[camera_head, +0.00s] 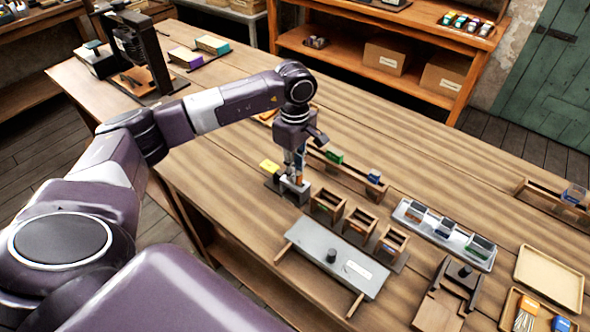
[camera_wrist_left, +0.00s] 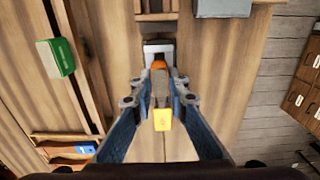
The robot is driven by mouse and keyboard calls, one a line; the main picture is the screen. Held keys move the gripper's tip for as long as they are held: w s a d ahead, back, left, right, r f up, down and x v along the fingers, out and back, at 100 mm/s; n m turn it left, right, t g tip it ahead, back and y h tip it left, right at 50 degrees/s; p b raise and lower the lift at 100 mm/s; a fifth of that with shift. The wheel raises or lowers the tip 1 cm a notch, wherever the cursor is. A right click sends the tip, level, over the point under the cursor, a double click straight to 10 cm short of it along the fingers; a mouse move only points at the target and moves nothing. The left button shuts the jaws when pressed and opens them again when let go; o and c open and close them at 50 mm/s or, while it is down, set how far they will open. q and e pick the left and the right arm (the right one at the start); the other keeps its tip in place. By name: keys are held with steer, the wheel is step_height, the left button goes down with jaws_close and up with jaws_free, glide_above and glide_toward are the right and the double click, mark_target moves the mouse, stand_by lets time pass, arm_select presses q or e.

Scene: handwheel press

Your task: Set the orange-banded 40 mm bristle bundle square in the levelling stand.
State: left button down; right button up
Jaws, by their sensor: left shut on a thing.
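My left gripper (camera_head: 297,176) points down over the grey levelling stand (camera_head: 294,191) on the bench. It is shut on the orange-banded bundle (camera_head: 298,181), which is mostly hidden by the fingers in the head view. In the left wrist view, my left gripper (camera_wrist_left: 159,88) has a finger on each side of the bundle, and its orange end (camera_wrist_left: 158,65) shows at the pale-grey stand (camera_wrist_left: 158,47). I cannot tell whether the bundle is fully seated or square. A yellow piece (camera_head: 270,166) stands beside the stand. My right gripper is not in view.
Open wooden boxes (camera_head: 328,207) stand just right of the stand, with a grey board (camera_head: 345,268) in front. A wooden rack behind holds a green block (camera_head: 334,157) and a blue block (camera_head: 374,176). A metal tray (camera_head: 410,219) lies further right. The bench beyond the rack is clear.

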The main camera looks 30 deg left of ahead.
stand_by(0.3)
arm_select(q)
steer(key=c, duration=1.8)
jaws_free()
step_height(320, 180, up, 12)
